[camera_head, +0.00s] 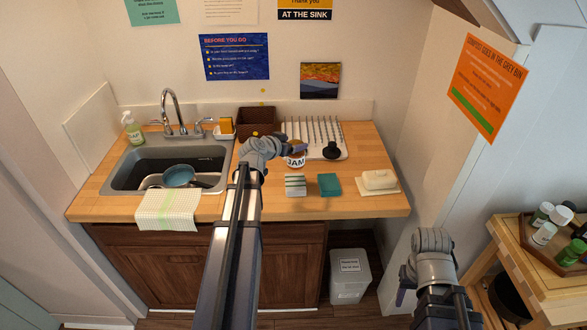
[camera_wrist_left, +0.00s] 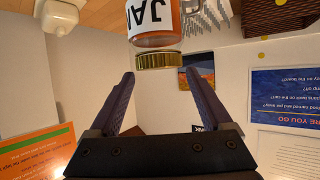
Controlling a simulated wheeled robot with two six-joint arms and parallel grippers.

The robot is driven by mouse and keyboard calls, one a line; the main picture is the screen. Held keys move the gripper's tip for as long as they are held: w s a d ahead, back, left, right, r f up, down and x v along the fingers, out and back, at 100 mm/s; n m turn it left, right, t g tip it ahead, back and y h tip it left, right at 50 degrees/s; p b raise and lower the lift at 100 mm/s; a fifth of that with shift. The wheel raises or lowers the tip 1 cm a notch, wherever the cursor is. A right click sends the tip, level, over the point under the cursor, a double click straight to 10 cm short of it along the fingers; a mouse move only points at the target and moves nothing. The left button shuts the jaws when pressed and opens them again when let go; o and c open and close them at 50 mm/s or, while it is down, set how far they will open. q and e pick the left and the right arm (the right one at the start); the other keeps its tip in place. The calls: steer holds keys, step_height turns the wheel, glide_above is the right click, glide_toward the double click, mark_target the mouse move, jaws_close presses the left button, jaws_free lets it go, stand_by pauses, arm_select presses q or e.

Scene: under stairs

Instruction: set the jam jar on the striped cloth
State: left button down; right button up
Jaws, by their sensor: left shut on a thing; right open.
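The jam jar (camera_head: 296,161), with a white JAM label, is in front of the drying rack, partly hidden by my left gripper (camera_head: 294,147). The left wrist view shows the jar (camera_wrist_left: 153,24) with its gold lid, between my left fingertips (camera_wrist_left: 160,78). That gripper is shut on the jar; I cannot tell whether the jar touches the counter. The small green-and-white striped cloth (camera_head: 295,187) lies on the wooden counter, just in front of the jar. My right gripper (camera_head: 402,289) is low at the right, away from the counter, and open.
A teal cloth (camera_head: 329,185) lies right of the striped cloth, then a butter dish (camera_head: 378,181). A drying rack (camera_head: 318,136) and brown box (camera_head: 257,121) stand behind. A checked towel (camera_head: 167,211) hangs at the sink (camera_head: 117,172).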

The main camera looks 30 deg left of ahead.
mark_target(291, 161)
arm_select(q)
steer(key=shift+f+b, duration=3.2)
steer(key=shift+f, duration=0.55)
arm_select(e)
step_height(291, 161, down, 8)
steer(key=shift+r, duration=0.25)
arm_select(q)
steer(key=shift+f, duration=0.15)
jaws_free()
steer(key=shift+s, duration=0.1)
arm_select(e)
steer(key=shift+f, duration=0.15)
arm_select(q)
steer(key=shift+r, duration=0.25)
steer(key=p+v, duration=0.5)
steer(key=v, duration=0.7)
arm_select(e)
step_height(291, 161, up, 6)
steer(key=shift+f, duration=0.25)
arm_select(q)
steer(key=shift+f, duration=0.15)
